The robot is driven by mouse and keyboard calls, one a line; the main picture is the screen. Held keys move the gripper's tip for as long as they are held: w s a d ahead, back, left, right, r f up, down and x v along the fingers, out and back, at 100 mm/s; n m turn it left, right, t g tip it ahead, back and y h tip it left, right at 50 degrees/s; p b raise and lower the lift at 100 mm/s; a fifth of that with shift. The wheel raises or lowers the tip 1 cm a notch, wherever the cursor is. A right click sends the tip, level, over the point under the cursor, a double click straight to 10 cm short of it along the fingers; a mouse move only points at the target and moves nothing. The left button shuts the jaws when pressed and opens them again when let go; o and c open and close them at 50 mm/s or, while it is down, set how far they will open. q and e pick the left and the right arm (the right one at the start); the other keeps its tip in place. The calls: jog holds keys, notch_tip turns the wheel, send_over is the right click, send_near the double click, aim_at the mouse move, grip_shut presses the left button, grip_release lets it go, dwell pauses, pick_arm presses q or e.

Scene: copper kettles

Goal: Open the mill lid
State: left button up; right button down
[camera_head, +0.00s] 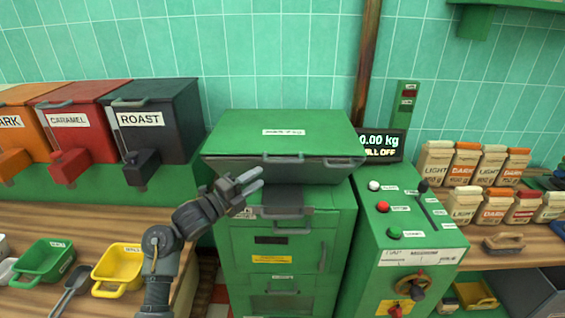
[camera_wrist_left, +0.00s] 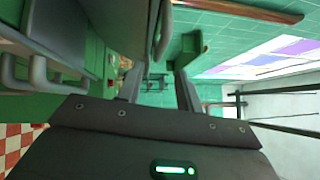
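The green mill (camera_head: 290,240) stands in the middle of the head view. Its wide green lid (camera_head: 240,135) lies flat on top, looks shut, and bears a white label. A grey handle bar (camera_head: 315,160) runs along the lid's front edge. My left gripper (camera_head: 261,179) is just in front of the lid's front edge, left of its middle, with its fingers pointing right. In the left wrist view the gripper (camera_wrist_left: 159,85) has its two fingers apart with nothing between them. A grey curved bar (camera_wrist_left: 163,30), apparently the lid handle, lies ahead of the fingers. My right gripper is out of view.
A green control panel (camera_head: 405,215) with knobs stands right of the mill; the display (camera_head: 380,143) behind reads MILL OFF. The black ROAST bin (camera_head: 165,100) is at the left. A yellow scoop (camera_head: 120,265) lies on the left counter. Small bags (camera_head: 465,165) fill the right shelf.

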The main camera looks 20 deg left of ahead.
aim_at(282, 162)
pick_arm(q)
jog(key=shift+w+r, duration=0.1)
jog(key=shift+r, duration=0.05)
jog(key=p+x, duration=0.3)
jog(key=x, duration=0.6)
jog(key=shift+w+d, duration=0.1)
jog(key=shift+d, duration=0.05)
jog(key=shift+w+d, duration=0.3)
jog(key=shift+w, duration=0.25)
jog(key=shift+c, duration=0.5)
grip_shut()
